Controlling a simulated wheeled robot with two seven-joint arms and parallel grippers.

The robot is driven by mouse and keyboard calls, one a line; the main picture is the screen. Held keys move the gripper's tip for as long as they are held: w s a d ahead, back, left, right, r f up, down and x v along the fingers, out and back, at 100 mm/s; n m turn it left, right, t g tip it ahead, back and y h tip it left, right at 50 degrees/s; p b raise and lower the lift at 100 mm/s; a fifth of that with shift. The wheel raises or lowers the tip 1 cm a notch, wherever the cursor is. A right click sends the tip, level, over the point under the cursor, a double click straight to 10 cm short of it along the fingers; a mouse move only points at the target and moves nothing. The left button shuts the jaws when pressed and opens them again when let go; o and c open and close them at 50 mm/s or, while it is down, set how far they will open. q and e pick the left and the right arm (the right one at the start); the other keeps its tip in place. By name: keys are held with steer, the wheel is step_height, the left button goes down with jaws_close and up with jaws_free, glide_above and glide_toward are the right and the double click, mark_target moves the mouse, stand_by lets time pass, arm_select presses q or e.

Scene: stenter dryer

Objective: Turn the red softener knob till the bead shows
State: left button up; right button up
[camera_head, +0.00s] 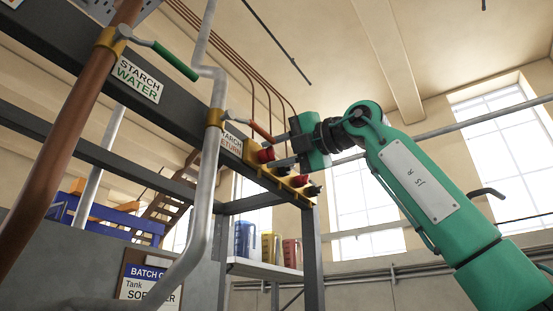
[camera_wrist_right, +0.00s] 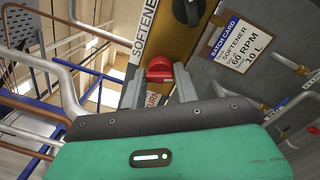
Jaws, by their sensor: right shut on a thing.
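The red softener knob (camera_wrist_right: 160,70) sits on a yellow-brown panel (camera_wrist_right: 178,45) beside a strip reading "SOFTENER" (camera_wrist_right: 146,28). My right gripper (camera_wrist_right: 160,84) is shut on this knob, one grey finger on each side. In the head view, the right gripper (camera_head: 272,151) reaches the panel from the right, its fingers at a red knob (camera_head: 266,155). A second red knob (camera_head: 299,181) sits farther along the panel, clear of the fingers. No bead can be made out on the knob. My left gripper is not in view.
A black knob (camera_wrist_right: 188,10) is close to the fingers. A batch card (camera_wrist_right: 236,46) reads softener, 60 RPM, 10 L. A grey pipe (camera_head: 213,130) and an orange-handled lever (camera_head: 262,132) are near the gripper. Coloured jugs (camera_head: 268,247) stand on a shelf below.

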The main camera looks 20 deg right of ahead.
steer(key=m+b, duration=0.1)
steer(key=m, duration=0.4)
steer(key=shift+f+h+b, duration=0.1)
steer(key=shift+h+b, duration=0.2)
steer(key=shift+b, duration=0.05)
steer(key=m+b, duration=0.1)
steer(key=m, duration=0.3)
steer(key=shift+a, duration=0.1)
steer(key=m, duration=0.4)
steer(key=shift+h+b, duration=0.3)
steer(key=shift+b, duration=0.1)
steer(key=shift+m, duration=1.9)
steer(key=o, duration=0.9)
steer(key=shift+m, duration=0.3)
